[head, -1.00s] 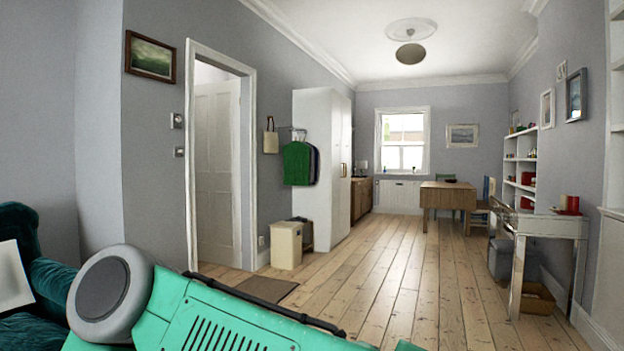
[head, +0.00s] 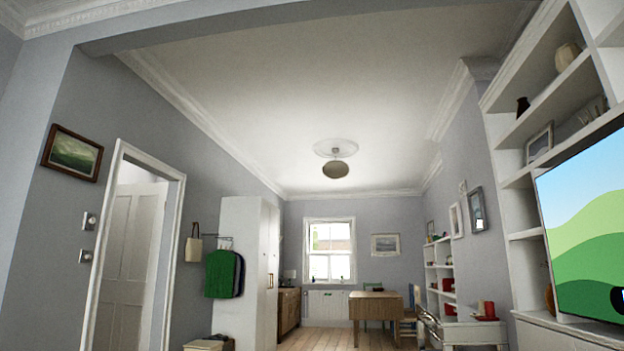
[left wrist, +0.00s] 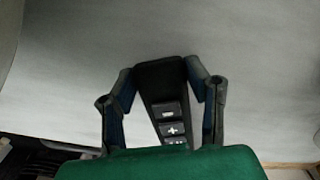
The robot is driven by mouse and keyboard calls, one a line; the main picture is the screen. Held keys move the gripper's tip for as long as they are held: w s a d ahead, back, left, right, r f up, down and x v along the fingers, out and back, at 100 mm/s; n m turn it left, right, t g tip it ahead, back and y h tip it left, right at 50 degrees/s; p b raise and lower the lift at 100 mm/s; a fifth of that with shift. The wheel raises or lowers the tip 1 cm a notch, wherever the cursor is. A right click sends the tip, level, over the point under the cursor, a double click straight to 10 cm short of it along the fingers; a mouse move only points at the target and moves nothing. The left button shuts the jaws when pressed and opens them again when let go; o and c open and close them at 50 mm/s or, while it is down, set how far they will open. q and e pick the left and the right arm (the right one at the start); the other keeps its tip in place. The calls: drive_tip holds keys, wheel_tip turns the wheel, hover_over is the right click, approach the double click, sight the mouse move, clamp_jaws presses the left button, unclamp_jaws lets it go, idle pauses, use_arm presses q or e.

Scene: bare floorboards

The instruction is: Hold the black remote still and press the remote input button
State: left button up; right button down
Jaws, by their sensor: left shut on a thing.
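In the left wrist view, the black remote (left wrist: 158,78) sits between the two fingers of my left gripper (left wrist: 168,86), which is shut on it. Its far end points up in the picture. A minus button (left wrist: 167,110), a plus button (left wrist: 172,130) and part of another marking show on its face. The green body of my gripper hides its lower end. No remote input button can be made out. Neither gripper shows in the head view, and my right gripper is in no view.
In the head view a screen (head: 588,232) with green hills stands at the right edge, beside white shelves (head: 545,105). A white door (head: 125,255) is at left. A wooden table (head: 375,306) and a window (head: 330,250) are at the far end, past bare floorboards (head: 326,340).

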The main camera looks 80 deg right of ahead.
use_arm(q)
drive_tip(key=o, duration=1.3)
wheel_tip(320, 180, up, 12)
drive_tip(key=shift+f, duration=0.1)
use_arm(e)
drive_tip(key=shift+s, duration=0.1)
